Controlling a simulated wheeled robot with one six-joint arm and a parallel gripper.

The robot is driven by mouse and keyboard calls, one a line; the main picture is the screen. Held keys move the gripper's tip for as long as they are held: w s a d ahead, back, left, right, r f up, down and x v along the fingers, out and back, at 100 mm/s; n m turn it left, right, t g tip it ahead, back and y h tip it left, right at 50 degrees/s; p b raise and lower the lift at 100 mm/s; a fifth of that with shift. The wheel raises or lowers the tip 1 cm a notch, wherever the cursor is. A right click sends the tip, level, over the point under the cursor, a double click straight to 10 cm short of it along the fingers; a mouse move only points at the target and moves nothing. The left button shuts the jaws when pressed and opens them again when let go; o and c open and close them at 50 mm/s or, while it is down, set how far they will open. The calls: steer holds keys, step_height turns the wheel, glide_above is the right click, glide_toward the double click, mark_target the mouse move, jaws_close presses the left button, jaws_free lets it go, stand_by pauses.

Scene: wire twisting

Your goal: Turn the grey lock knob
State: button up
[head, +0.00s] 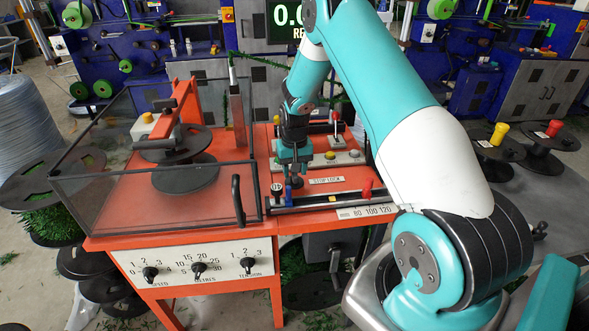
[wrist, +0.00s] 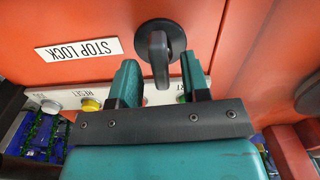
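The grey lock knob (wrist: 158,50) is a dark round base with a raised handle bar, beside the upside-down STOP LOCK label (wrist: 78,49) in the wrist view. My gripper (wrist: 158,66) is open, its two teal fingers on either side of the handle's lower end with gaps at both sides. Contact does not show. In the head view my gripper (head: 296,165) points down at the orange panel, just left of the STOP LOCK label (head: 327,181). The knob is mostly hidden there by my gripper.
A clear guard box (head: 150,180) with black spools stands left of my gripper. A strip of buttons (head: 335,158) and a red-topped lever (head: 336,120) lie behind it. A rail with a red handle (head: 367,188) runs in front. Dials line the front panel (head: 195,268).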

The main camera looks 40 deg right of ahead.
step_height(320, 180, up, 18)
steer(key=b, duration=0.1)
steer(key=shift+f+b, duration=0.25)
steer(key=shift+b, duration=0.05)
stand_by(0.5)
